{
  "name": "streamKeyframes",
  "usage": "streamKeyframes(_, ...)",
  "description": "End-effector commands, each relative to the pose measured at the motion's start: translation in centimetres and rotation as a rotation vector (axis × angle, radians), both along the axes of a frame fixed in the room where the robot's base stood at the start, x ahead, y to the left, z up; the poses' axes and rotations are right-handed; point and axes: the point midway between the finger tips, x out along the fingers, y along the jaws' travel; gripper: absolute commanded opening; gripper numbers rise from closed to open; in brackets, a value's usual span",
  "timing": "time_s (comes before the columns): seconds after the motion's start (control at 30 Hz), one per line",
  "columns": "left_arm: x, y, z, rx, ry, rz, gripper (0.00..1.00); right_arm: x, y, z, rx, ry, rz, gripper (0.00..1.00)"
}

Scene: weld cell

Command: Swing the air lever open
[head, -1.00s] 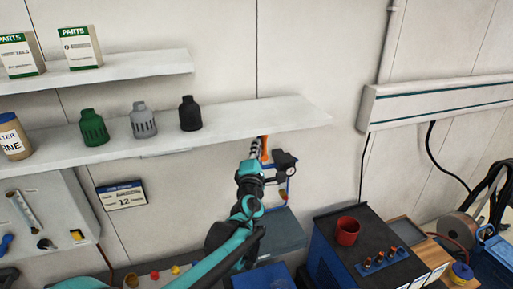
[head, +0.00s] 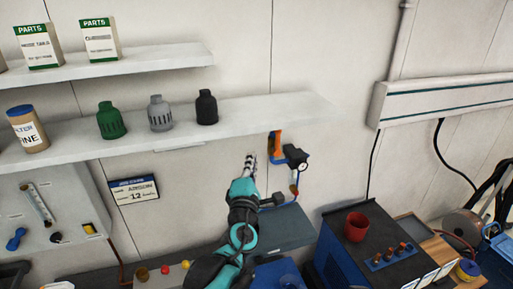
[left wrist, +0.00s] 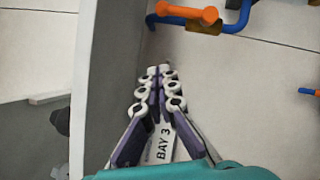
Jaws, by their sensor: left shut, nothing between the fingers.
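The orange air lever (head: 276,146) stands roughly upright on the wall below the right part of the lower shelf, beside a dark round gauge (head: 297,158). In the left wrist view the orange lever (left wrist: 188,13) is at the top, close to a blue pipe (left wrist: 235,24) and a brass-coloured part. My left gripper (head: 250,160) is shut and empty, just left of the lever and apart from it. Its closed fingers (left wrist: 162,75) point up toward the lever in the left wrist view, with a gap between. My right gripper is not in view.
The lower shelf (head: 270,110) overhangs close to my left gripper and carries green, grey and black bottles. A grey panel (left wrist: 75,60) rises left of the fingers. A blue machine with a red cup (head: 356,226) stands at right.

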Motion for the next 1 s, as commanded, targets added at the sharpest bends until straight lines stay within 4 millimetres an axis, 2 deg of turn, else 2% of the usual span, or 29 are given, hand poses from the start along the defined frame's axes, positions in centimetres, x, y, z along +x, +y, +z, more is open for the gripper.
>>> streamKeyframes(0.07, -0.6, 1.2, -0.8, -0.101, 0.009, 0.015, 0.00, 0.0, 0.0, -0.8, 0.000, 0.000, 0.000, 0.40)
streamKeyframes(0.13, -1.4, 3.3, -2.2, -0.301, 0.022, 0.044, 0.00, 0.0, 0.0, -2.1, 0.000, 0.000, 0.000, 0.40)
streamKeyframes(0.17, -1.8, 4.4, -3.0, -0.419, 0.029, 0.060, 0.00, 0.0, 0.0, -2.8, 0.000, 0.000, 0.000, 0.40)
streamKeyframes(0.27, -4.0, 9.3, -7.1, -0.921, 0.032, 0.149, 0.00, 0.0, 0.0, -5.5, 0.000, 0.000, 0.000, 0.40)
streamKeyframes(0.3, -5.1, 11.2, -9.2, -1.147, 0.021, 0.194, 0.00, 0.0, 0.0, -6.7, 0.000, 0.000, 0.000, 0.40)
streamKeyframes(0.37, -7.1, 13.7, -12.6, -1.488, -0.011, 0.270, 0.00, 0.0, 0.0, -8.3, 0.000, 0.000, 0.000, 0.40)
streamKeyframes(0.43, -9.6, 15.9, -16.9, -1.879, -0.074, 0.370, 0.00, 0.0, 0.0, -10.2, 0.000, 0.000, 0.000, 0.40)
streamKeyframes(0.53, -13.5, 17.7, -23.6, -2.415, -0.219, 0.540, 0.00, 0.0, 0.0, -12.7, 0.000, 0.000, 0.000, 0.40)
streamKeyframes(0.63, -17.6, 17.6, -30.1, -2.903, -0.443, 0.750, 0.00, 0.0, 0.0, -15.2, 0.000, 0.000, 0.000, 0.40)
streamKeyframes(0.67, -18.8, 17.3, -31.9, 2.953, 0.511, -0.799, 0.00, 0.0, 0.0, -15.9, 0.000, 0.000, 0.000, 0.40)
streamKeyframes(0.7, -20.2, 16.7, -34.1, 2.748, 0.553, -0.791, 0.00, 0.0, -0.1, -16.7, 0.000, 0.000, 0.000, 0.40)
streamKeyframes(0.8, -23.2, 14.7, -38.1, 2.318, 0.632, -0.776, 0.00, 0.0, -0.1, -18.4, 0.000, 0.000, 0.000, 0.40)
streamKeyframes(0.9, -25.1, 13.0, -40.4, 2.025, 0.681, -0.767, 0.00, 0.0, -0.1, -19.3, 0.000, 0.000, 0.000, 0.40)
streamKeyframes(1.0, -26.0, 11.9, -41.3, 1.867, 0.704, -0.763, 0.00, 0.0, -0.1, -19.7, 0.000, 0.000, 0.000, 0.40)
